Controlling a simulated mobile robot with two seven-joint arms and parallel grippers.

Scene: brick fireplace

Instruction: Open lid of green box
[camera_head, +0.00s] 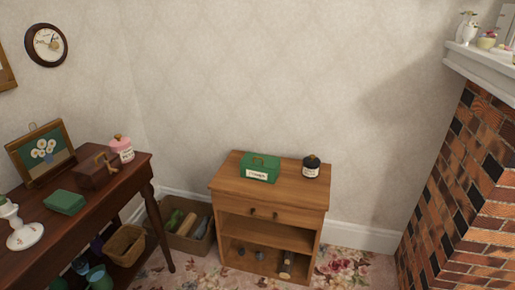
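Neither of my grippers is in view.
A dark-lidded jar (311,170) stands right of the green box on the cabinet. The table also holds a brown box (96,175), a pink jar (122,150) and a framed picture (42,150). A brick fireplace (465,190) is at right. Patterned carpet (350,270) lies between.

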